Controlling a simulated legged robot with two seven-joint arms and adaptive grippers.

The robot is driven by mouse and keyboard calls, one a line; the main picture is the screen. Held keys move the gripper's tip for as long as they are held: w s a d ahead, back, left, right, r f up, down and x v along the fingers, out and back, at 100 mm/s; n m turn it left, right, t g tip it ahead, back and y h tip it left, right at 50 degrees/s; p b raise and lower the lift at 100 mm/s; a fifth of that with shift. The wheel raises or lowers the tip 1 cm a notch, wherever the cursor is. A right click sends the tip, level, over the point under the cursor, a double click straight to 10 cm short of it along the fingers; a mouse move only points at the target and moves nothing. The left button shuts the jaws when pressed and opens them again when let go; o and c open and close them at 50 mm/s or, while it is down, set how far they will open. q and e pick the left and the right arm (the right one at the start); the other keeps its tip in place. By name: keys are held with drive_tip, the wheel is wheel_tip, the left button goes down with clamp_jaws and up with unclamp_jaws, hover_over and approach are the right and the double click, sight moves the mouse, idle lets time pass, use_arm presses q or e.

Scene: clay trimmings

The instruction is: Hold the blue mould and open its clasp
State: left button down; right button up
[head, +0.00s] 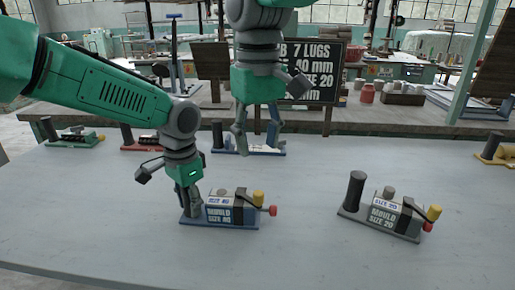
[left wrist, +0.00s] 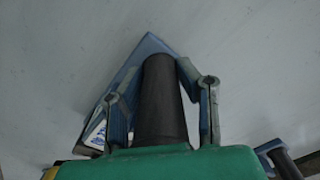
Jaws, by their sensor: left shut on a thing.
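The blue mould (head: 232,215), its label reading "MOULD SIZE 40" or similar, stands on the table with a blue base. A yellow knob (head: 258,198) and a red knob (head: 272,210) are at its right end; I cannot tell the clasp's state. My left gripper (head: 193,207) is shut on the black upright handle at its left end. The handle (left wrist: 163,100) shows between the two fingers in the left wrist view, above the blue base (left wrist: 150,43). My right gripper (head: 241,145) hangs empty above and behind the mould; its finger gap is unclear.
A grey mould (head: 383,214) labelled "MOULD SIZE 20" stands to the right, with a black handle. Several other coloured moulds stand along the table's far edge, including a green one (head: 75,139) and a yellow one (head: 495,150). A dark sign (head: 315,75) stands behind. The table (head: 310,250) front is clear.

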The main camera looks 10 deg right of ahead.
use_arm(q)
drive_tip(key=c, duration=1.1)
unclamp_jaws()
